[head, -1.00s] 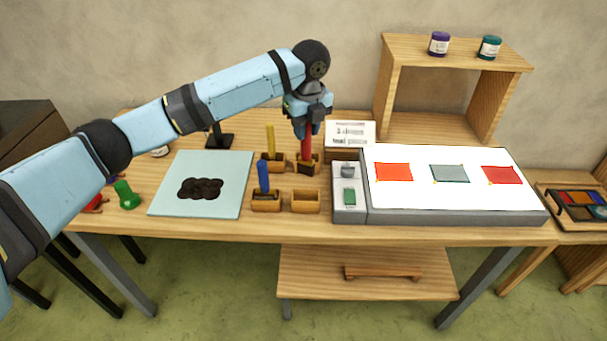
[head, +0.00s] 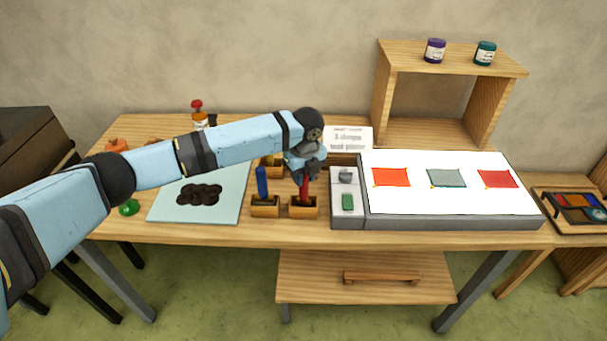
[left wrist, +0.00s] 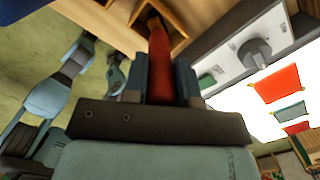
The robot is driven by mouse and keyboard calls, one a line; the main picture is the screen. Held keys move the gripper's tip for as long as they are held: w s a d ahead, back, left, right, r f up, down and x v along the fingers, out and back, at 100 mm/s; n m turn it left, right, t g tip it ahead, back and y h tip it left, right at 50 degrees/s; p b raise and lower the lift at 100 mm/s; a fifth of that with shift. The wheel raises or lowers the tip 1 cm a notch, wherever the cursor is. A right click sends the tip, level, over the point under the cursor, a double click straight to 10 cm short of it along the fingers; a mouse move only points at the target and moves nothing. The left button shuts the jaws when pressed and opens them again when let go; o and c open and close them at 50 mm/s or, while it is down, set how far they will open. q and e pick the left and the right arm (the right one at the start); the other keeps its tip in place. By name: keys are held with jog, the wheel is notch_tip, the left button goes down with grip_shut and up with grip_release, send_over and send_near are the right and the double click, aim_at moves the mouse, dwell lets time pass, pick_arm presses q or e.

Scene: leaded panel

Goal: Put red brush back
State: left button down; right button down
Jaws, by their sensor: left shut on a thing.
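My left gripper (head: 305,172) is shut on the red brush (head: 304,188), which is roughly upright at the front right wooden holder (head: 303,211). In the left wrist view the red handle (left wrist: 161,62) is between the fingers, and its dark lower end is at the opening of a wooden holder (left wrist: 180,22). I cannot tell how deep the end is. A blue brush (head: 262,182) stands in the front left holder (head: 265,210). The back holders are partly hidden behind my arm. My right gripper is not seen.
A light box (head: 450,212) with red and grey glass pieces is close on the right, with a small switch unit (head: 347,205) at its left end. A pale blue mat (head: 222,212) with a dark patch lies left. A wooden shelf (head: 384,95) stands behind.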

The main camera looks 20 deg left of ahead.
pick_arm(q)
jog(key=c, duration=0.9)
grip_release()
jog(key=shift+f, duration=0.1)
jog(key=r, duration=0.8)
jog(key=r+b, duration=0.1)
jog(key=r, duration=0.3)
jog(key=shift+s+d, duration=0.35)
jog(key=shift+d, duration=0.05)
jog(key=s+d+f+n+t+h, duration=0.2)
jog(key=s+d+f+n+h, duration=0.15)
jog(key=s+d+f, duration=0.45)
jog(key=s+d+f+n+t+h, duration=0.25)
jog(key=s+f+n, duration=0.2)
jog(key=f, duration=0.85)
jog(key=s+a+f+n+t, duration=0.2)
jog(key=s+a+f+n, duration=0.1)
jog(key=s+n, duration=0.2)
jog(key=s+a+f+n+t+y, duration=0.1)
jog(key=s+a+f+n+t, duration=0.1)
jog(key=s, duration=0.7)
jog(key=s+a+f+n+t, duration=0.2)
jog(key=s+a+f+n, duration=0.2)
jog(key=s+a+n, duration=0.2)
jog(key=shift+s+a+f+n+y, duration=0.1)
jog(key=shift+s+n+y, duration=0.1)
jog(key=shift+s+n, duration=0.3)
jog(key=shift+s+f+n+y, duration=0.1)
jog(key=shift+s+n+y, duration=0.15)
jog(key=shift+n, duration=0.45)
